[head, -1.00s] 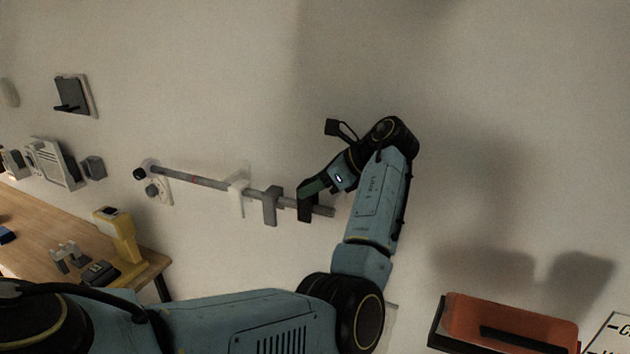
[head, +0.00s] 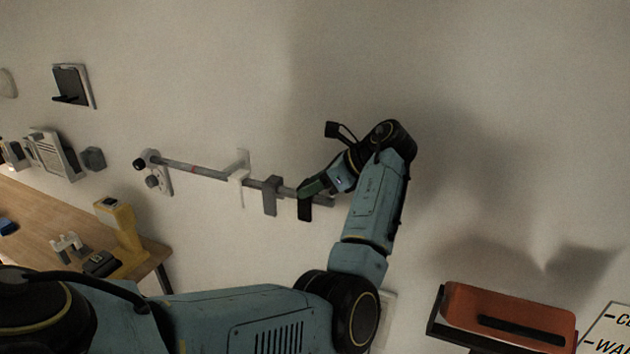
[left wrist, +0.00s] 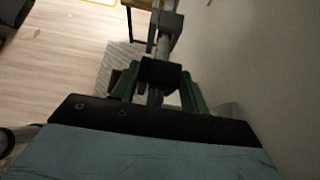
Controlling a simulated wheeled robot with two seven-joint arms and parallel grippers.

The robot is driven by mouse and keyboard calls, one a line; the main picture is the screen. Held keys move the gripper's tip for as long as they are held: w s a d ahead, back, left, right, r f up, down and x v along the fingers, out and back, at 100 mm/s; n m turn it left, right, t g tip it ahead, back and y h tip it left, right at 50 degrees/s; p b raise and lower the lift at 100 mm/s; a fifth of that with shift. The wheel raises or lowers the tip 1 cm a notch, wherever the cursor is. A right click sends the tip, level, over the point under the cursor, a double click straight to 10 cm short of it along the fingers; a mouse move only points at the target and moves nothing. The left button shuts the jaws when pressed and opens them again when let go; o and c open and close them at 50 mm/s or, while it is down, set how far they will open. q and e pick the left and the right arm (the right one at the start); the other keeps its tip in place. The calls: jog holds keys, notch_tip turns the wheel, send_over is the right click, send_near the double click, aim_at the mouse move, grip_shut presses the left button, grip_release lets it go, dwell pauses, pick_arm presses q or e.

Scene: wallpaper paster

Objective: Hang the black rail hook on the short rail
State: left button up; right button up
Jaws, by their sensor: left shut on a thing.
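The short rail (head: 210,174) is a thin grey bar on the wall, sloping down to the right in the head view. The black rail hook (head: 305,209) is at its right end, with a bit of rail showing beyond it. My left gripper (head: 309,189) is shut on the hook's upper part. In the left wrist view, the green fingers (left wrist: 158,88) stand on both sides of the black hook (left wrist: 160,72), and the rail (left wrist: 155,97) runs beneath it. I cannot tell whether the hook's weight rests on the rail. My right gripper is not in view.
A grey hook (head: 270,196) hangs on the rail just left of the black one, and a white bracket (head: 240,177) is further left. A wooden table (head: 40,225) with a yellow device (head: 120,228) is at left. An orange box (head: 510,312) is at lower right.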

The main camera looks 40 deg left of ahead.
pick_arm(q)
jog(key=shift+f, duration=0.5)
jog(key=o, duration=1)
jog(key=shift+o, duration=0.2)
jog(key=b+v, duration=0.1)
jog(key=v, duration=1.2)
jog(key=shift+b, duration=0.3)
jog(key=shift+d, duration=0.15)
